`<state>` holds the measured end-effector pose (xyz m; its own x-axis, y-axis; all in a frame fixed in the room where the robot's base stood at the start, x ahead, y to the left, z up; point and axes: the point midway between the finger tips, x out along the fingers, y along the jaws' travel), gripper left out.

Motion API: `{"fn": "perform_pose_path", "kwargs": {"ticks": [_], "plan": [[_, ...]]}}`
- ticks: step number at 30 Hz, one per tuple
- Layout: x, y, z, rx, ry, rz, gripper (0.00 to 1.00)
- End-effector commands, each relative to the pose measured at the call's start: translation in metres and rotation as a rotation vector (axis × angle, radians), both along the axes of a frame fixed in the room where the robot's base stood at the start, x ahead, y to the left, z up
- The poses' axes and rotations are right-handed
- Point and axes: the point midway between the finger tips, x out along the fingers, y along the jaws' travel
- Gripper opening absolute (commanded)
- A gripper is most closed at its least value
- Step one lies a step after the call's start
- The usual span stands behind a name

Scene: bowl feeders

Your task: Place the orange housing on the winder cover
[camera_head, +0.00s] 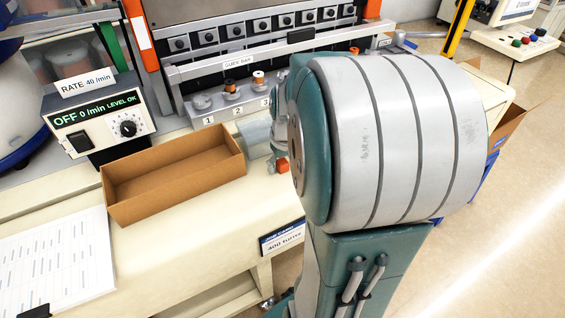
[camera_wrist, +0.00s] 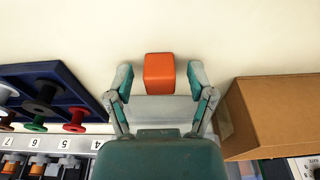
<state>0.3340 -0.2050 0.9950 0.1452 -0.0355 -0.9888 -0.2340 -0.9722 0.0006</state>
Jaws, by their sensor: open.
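The orange housing (camera_wrist: 160,72) is a small block with rounded edges on the cream surface in the wrist view. My gripper (camera_wrist: 160,75) is open, with one finger on each side of it and a gap to both. Whether the tips are down at its level, I cannot tell. In the head view the orange housing (camera_head: 283,165) is partly hidden behind my arm, right of the cardboard box. My gripper is mostly hidden there too. I cannot clearly pick out the winder cover; the winding machine (camera_head: 240,68) with its "GUIDE BAR" label stands at the back.
An open, empty cardboard box (camera_head: 175,180) lies left of the housing; it is on the right in the wrist view (camera_wrist: 270,115). A blue rack (camera_wrist: 50,92) holds spools opposite.

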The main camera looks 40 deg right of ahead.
Motion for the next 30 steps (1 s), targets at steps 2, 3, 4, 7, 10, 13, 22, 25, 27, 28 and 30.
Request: {"fn": "perform_pose_path", "kwargs": {"ticks": [2,3,4,7,10,13,22,25,27,28,30], "plan": [[0.000,0.000,0.000,0.000,0.000,0.000,0.70],[0.000,0.000,0.001,0.000,-0.001,0.000,0.70],[0.000,0.000,0.002,0.000,-0.001,0.000,0.70],[0.000,0.000,0.011,-0.002,-0.003,0.000,0.70],[-0.003,0.000,0.028,-0.003,-0.004,0.000,0.70],[-0.006,0.001,0.049,-0.004,-0.005,0.000,0.70],[-0.015,0.003,0.106,-0.002,-0.003,0.000,0.70],[-0.016,0.004,0.116,-0.001,-0.001,0.000,0.70],[-0.017,0.004,0.119,-0.001,-0.001,0.000,0.70],[-0.017,0.006,0.121,-0.002,-0.002,0.002,0.70],[-0.017,0.015,0.123,-0.008,-0.012,0.011,0.70]]}}
